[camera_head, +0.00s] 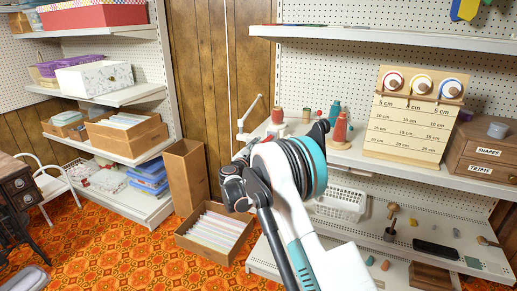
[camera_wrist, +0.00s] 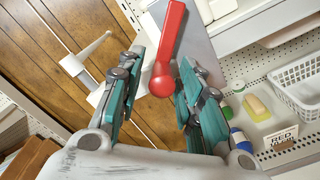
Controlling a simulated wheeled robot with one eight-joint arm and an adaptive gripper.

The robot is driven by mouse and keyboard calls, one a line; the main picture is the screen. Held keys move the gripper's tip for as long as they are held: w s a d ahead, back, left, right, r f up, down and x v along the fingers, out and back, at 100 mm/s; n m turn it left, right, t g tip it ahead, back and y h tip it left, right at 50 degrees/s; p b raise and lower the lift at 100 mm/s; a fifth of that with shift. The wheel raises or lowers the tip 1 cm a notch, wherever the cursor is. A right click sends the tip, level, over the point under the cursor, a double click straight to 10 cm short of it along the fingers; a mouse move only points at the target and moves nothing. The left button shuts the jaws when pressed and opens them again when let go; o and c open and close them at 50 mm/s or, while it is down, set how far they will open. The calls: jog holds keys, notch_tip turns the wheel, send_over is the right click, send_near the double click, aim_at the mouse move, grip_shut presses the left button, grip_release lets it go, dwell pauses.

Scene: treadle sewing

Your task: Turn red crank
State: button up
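The red crank (camera_wrist: 169,45) shows in the wrist view as a long red arm with a rounded end. It slants from the top centre down to that end. My gripper (camera_wrist: 163,70) has teal-padded fingers, spread apart on the left and right of the rounded end. A gap shows between the red end and the fingers, and I cannot tell whether either touches it. The gripper holds nothing. A grey panel (camera_wrist: 198,48) lies behind the crank. In the head view my arm covers the middle of the shelf, and I cannot make out the crank there.
A white bracket-like fixture (camera_wrist: 82,65) is left of the fingers and also shows in the head view (camera_head: 250,112). Thread spools (camera_head: 340,128) stand on the shelf, with a ribbon rack (camera_head: 409,127) to the right. A white basket (camera_head: 342,203) is below. A printed label (camera_wrist: 282,138) is at lower right.

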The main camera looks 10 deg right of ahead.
jog(key=v, duration=1.2)
jog(key=shift+w, duration=0.1)
jog(key=shift+d, duration=0.1)
jog(key=s+d+r+m+g+y, duration=0.25)
jog(key=s+d+r+m, duration=0.3)
jog(key=s, duration=0.35)
jog(key=s+d+r+m+g+y, duration=0.1)
jog(key=s+d+r+m+g, duration=0.35)
jog(key=s, duration=0.55)
jog(key=s+a+f+m+y, duration=0.1)
jog(key=s+m, duration=0.4)
jog(key=s, duration=1)
jog(key=s+a+f+m+y, duration=0.2)
jog(key=s+m+y, duration=0.3)
jog(key=s, duration=1)
jog(key=shift+s+a+y, duration=0.25)
jog(key=shift+a+y, duration=0.2)
jog(key=shift+y, duration=0.1)
jog(key=shift+d, duration=0.15)
